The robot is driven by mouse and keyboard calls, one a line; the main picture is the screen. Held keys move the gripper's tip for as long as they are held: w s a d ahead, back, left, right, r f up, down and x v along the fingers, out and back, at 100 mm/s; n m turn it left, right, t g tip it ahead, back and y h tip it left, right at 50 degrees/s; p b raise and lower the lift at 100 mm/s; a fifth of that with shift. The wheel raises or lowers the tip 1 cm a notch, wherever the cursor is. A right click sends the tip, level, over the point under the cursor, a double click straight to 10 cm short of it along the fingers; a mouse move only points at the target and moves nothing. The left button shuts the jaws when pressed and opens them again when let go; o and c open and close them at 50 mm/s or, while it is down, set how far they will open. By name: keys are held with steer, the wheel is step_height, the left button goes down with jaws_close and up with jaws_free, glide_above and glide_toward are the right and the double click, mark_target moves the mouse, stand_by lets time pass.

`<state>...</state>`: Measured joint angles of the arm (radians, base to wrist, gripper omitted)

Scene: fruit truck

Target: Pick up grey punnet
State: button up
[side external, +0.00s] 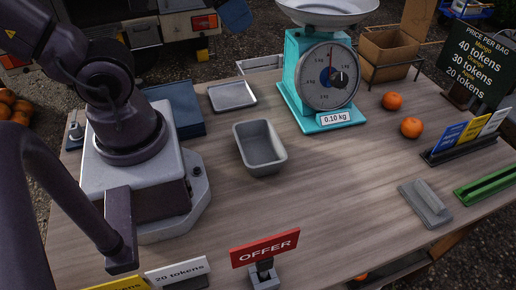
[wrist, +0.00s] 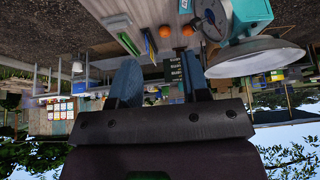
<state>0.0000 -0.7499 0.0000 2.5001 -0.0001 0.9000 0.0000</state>
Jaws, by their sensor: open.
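The grey punnet (side external: 282,158) is an empty, deep, rounded rectangular tub. It stands upright on the wooden table in the side external view, left of the teal scale. I cannot make it out in the wrist view. My gripper (wrist: 160,78) shows in the wrist view with its two blue fingers spread apart and nothing between them. In the side external view, a blue finger part (side external: 236,15) shows at the top edge, high above and behind the table, well away from the punnet. The rest of the gripper is out of that frame.
The teal scale (side external: 297,72) stands right of the punnet. A shallow metal tray (side external: 232,95) and a dark blue box (side external: 176,108) lie behind it. An OFFER sign (side external: 264,248) stands in front. Two oranges (side external: 411,128) lie right. The table's middle is clear.

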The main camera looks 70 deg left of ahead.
steer(key=o, duration=1.1)
steer(key=shift+d, duration=0.1)
